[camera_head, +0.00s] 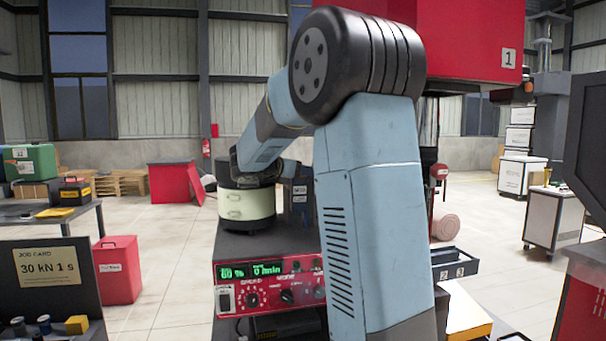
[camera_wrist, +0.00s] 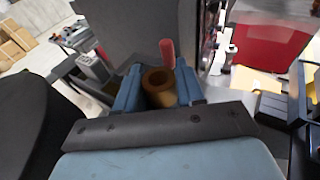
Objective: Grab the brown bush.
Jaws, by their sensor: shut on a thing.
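The brown bush (camera_wrist: 158,80) shows in the wrist view as a short hollow cylinder, its round opening facing the camera. My gripper (camera_wrist: 160,94) has a blue finger on each side of it and is shut on it. The lower part of the bush is hidden behind the dark gripper body. In the head view my arm reaches forward to the cream bowl feeder (camera_head: 247,207), and its dark end is over the bowl. The fingers and the bush cannot be made out there.
Below the bowl is a red control panel (camera_head: 268,287) with green digits. A dark tray (camera_head: 455,262) marked 2 and 3 sits to its right. A job card (camera_head: 48,267) reads "30 kN 1 s" at left. A red upright piece (camera_wrist: 167,52) stands just beyond the bush.

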